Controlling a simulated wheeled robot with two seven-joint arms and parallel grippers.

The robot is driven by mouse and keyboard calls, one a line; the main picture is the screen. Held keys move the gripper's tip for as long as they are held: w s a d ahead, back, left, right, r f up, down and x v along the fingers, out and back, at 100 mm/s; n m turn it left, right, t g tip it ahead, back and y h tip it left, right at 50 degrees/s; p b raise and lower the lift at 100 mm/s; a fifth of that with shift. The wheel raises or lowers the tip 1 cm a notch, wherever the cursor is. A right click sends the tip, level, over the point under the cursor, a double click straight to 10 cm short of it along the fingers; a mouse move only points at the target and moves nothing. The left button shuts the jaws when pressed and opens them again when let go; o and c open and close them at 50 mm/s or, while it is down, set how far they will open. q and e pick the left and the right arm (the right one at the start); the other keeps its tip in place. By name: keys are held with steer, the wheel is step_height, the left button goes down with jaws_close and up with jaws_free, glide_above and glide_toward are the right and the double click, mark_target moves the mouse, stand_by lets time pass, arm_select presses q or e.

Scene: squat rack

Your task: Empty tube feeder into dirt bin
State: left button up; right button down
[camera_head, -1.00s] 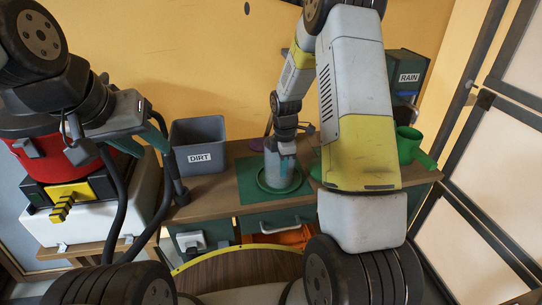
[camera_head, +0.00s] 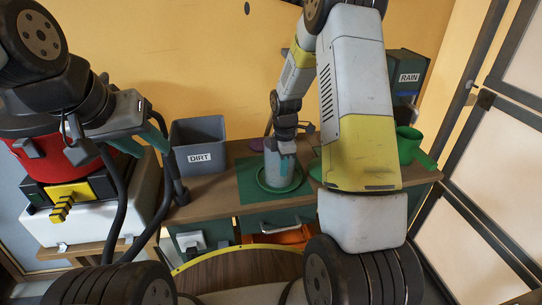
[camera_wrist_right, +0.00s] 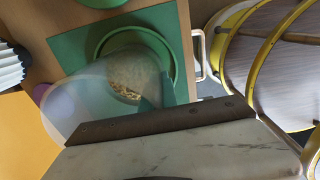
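The tube feeder (camera_head: 272,162) is a clear grey tube standing on a round green tray (camera_head: 266,184) on a green mat. In the right wrist view the see-through tube (camera_wrist_right: 125,75) shows yellowish seed at its bottom. My right gripper (camera_head: 285,165) reaches down from above at the tube, its teal finger overlapping the tube's upper side; whether it grips is unclear. The dirt bin (camera_head: 199,157), a grey open box labelled DIRT, stands left of the feeder. My left gripper (camera_head: 160,138) hangs left of the bin, beside a black hose; its finger gap is not clear.
A red and black vacuum (camera_head: 65,160) stands at the left with its black hose (camera_head: 120,190) running down. A RAIN box (camera_head: 405,80) and green cup (camera_head: 407,145) stand at the right. Some bench shows between bin and mat. A yellow-rimmed round wooden seat (camera_head: 240,272) is in front.

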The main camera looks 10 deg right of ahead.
steer(key=shift+r, duration=0.25)
steer(key=shift+r, duration=0.35)
steer(key=shift+r, duration=0.85)
steer(key=shift+r, duration=2.95)
